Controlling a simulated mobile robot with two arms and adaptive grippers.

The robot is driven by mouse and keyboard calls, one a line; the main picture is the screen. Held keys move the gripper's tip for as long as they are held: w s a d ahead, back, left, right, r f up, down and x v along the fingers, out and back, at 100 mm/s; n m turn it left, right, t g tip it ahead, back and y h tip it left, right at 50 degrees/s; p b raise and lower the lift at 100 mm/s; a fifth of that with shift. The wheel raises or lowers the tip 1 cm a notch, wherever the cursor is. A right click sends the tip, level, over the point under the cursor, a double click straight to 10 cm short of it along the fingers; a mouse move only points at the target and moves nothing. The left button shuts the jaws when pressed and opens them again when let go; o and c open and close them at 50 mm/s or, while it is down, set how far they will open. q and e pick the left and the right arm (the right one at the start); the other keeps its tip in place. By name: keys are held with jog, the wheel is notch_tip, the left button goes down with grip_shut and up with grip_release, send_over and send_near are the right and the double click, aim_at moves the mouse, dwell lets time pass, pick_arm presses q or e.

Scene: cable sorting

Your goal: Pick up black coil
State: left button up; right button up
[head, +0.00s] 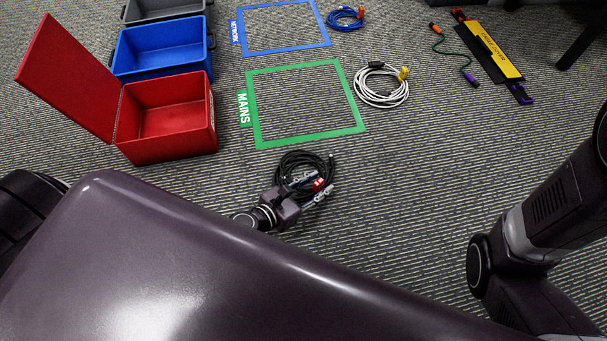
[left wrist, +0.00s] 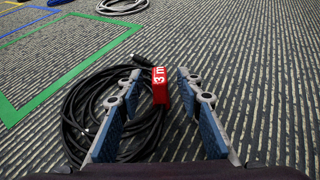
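The black coil (head: 291,160) lies on the carpet below the green taped square in the head view. A red tag marked "3 m" (left wrist: 160,86) is on its right side. My left gripper (head: 317,190) is over the right part of the coil. In the left wrist view its fingers (left wrist: 160,100) are apart, with the red tag between and just beyond them. The coil (left wrist: 75,115) shows mostly left of and behind the left finger. I cannot tell whether the fingers touch it. My right gripper is not in view.
A red box (head: 168,145) with its lid open, a blue box (head: 160,50) and a grey box stand at left. A green "MAINS" square (head: 257,115) and blue square (head: 245,38) are taped on the floor. A white coil (head: 381,100) and blue coil (head: 345,22) lie beyond.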

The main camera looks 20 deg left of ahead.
pick_arm(q)
jog(key=shift+w+d+f, duration=0.15)
jog(key=shift+w, duration=0.2)
grip_shut()
dwell(0.3)
